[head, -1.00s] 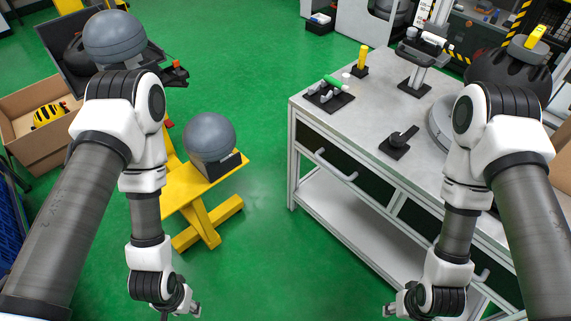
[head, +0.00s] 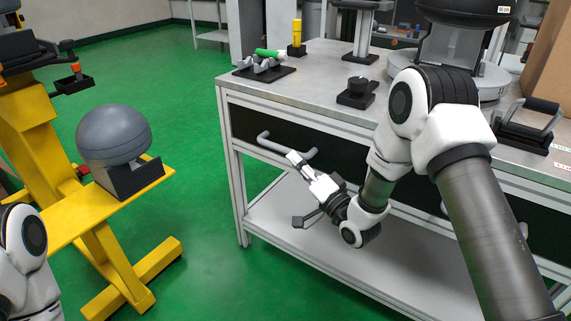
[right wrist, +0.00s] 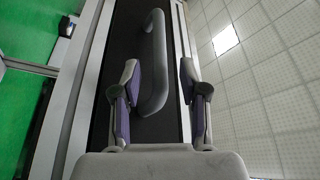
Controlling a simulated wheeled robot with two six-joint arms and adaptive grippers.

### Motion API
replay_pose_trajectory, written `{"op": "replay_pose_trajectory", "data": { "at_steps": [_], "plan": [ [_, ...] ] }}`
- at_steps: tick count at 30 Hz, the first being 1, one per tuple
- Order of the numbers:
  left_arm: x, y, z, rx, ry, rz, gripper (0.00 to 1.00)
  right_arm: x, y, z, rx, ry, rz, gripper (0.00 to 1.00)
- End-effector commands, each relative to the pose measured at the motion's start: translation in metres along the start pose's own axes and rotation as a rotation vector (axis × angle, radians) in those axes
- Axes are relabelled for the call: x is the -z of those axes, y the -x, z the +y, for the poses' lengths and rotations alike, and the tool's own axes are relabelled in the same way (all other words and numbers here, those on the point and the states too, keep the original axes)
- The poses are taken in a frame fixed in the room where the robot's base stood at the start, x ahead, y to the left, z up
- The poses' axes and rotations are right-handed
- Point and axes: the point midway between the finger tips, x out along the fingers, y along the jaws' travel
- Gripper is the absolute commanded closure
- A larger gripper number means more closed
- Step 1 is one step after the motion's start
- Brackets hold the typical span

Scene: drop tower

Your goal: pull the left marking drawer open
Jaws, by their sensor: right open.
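The left marking drawer (head: 343,160) is a black panel in the bench's front, and it looks shut. Its grey bar handle (head: 272,143) runs along the front. My right gripper (head: 300,162) is at the handle's right part, coming from below and to the right. In the right wrist view the drawer front (right wrist: 125,38) fills the middle, and the handle (right wrist: 153,55) shows between the two spread fingers of my right gripper (right wrist: 160,78). I cannot tell whether the fingertips reach around the bar. My left gripper is out of view; only part of my left arm shows.
The bench top (head: 325,85) carries a black tray (head: 264,72) with a green-handled tool, a black block with a knob (head: 357,92) and a round-based stand. A lower shelf (head: 300,235) lies under the drawers. A yellow stand (head: 110,215) with a grey dome (head: 113,135) is at left, with green floor between.

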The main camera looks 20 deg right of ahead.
Motion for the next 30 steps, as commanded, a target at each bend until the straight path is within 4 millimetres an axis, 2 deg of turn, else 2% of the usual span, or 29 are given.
{"op": "replay_pose_trajectory", "data": {
  "at_steps": [4,9,17,18,21,30],
  "plan": [
    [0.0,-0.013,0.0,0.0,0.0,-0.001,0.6,-0.002,-0.03,0.001,0.004,0.004,-0.001,0.57],
    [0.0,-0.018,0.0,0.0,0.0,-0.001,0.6,-0.001,-0.052,0.001,0.0,0.003,-0.001,0.57],
    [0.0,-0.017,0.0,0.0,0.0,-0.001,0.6,0.0,-0.055,0.001,-0.004,0.002,-0.001,0.57],
    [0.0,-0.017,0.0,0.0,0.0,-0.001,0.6,0.0,-0.055,0.001,-0.004,0.002,-0.001,0.71],
    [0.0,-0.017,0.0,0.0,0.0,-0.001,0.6,-0.001,-0.055,0.001,-0.004,0.002,-0.001,1.0],
    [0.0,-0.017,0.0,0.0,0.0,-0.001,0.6,-0.001,-0.055,0.001,-0.005,0.002,-0.001,1.0]
  ]
}}
